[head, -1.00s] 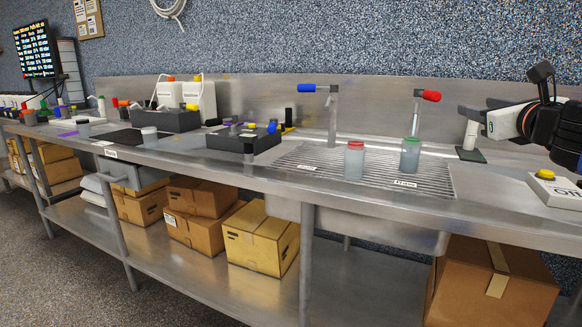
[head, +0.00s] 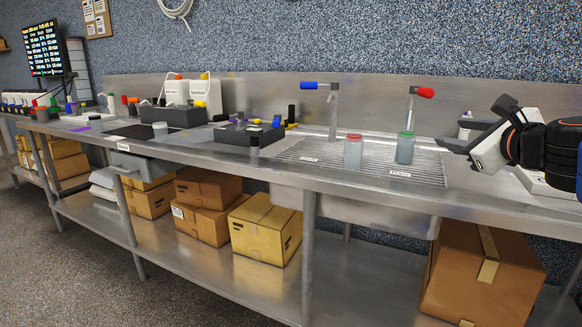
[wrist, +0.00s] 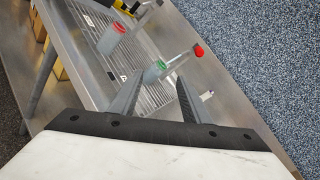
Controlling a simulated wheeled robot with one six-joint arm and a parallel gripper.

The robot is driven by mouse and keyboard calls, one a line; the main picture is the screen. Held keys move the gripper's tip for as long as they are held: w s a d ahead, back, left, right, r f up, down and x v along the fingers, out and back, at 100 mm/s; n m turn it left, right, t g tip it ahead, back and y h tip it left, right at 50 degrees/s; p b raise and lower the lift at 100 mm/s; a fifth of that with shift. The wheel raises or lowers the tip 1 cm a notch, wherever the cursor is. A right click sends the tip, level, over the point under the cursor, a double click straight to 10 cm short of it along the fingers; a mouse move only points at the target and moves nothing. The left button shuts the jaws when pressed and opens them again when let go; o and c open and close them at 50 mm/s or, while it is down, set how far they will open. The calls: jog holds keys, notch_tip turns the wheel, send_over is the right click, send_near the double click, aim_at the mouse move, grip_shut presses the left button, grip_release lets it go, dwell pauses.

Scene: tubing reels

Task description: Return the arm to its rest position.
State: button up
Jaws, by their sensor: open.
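My arm reaches in from the right edge of the head view. My gripper (head: 462,150) is above the right end of the steel bench (head: 340,182). In the wrist view my gripper (wrist: 152,88) has its two dark fingers apart with nothing held between them. A jar with a green lid (head: 405,148) and a jar with a red lid (head: 353,151) stand upright on the ribbed drain area, to the left of my gripper and apart from it. The green-lidded jar also shows beyond the fingertips in the wrist view (wrist: 153,72).
A tap with a red handle (head: 425,92) and one with a blue handle (head: 309,86) rise behind the jars. A dark tray (head: 248,136) stands farther left. A white base (head: 535,183) sits partly behind my arm.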

jog(key=s+a+f+n+g+y, duration=0.1)
jog(key=s+a+f+n+g, duration=0.3)
jog(key=f+n, duration=0.4)
jog(key=s+a+f+n+g+y, duration=0.1)
jog(key=s+a+f+n+g, duration=0.1)
jog(key=s+a+f+n, duration=0.6)
jog(key=s+d+f+n+g+h, duration=0.1)
jog(key=s+d+f+n+g, duration=0.1)
jog(key=s+f+n, duration=0.3)
jog(key=s+d+f+n+g+h, duration=0.2)
jog(key=f+n, duration=0.4)
jog(key=f, duration=0.6)
jog(key=s+d+g, duration=0.1)
jog(key=s, duration=0.1)
jog(key=shift+s+f+n+g, duration=0.3)
jog(key=shift+s+n, duration=0.05)
jog(key=shift+n, duration=0.05)
